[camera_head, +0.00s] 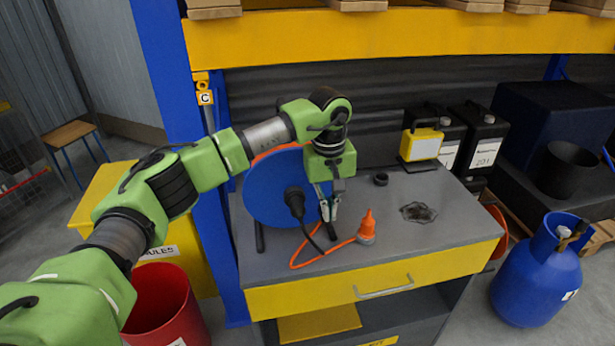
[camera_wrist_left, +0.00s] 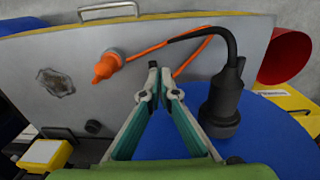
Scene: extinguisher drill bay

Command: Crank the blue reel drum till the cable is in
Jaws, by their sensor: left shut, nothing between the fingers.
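The blue reel drum (camera_head: 262,190) stands upright at the left end of the grey bench; its blue face (camera_wrist_left: 270,135) fills the lower right of the left wrist view. The orange cable (camera_head: 303,250) loops over the bench top to an orange plug (camera_head: 367,228), which stands in the open (camera_wrist_left: 105,66). My left gripper (camera_head: 328,212) is shut and empty, just right of the black part and apart from it; its fingertips (camera_wrist_left: 153,82) meet. My right gripper is out of view.
The bench (camera_head: 435,245) has a dark stain (camera_head: 418,212), a small black ring (camera_head: 381,179) and a yellow lamp (camera_head: 421,145). Black canisters (camera_head: 485,135) stand behind. A red bin (camera_head: 165,305) and a blue gas cylinder (camera_head: 538,280) flank the bench.

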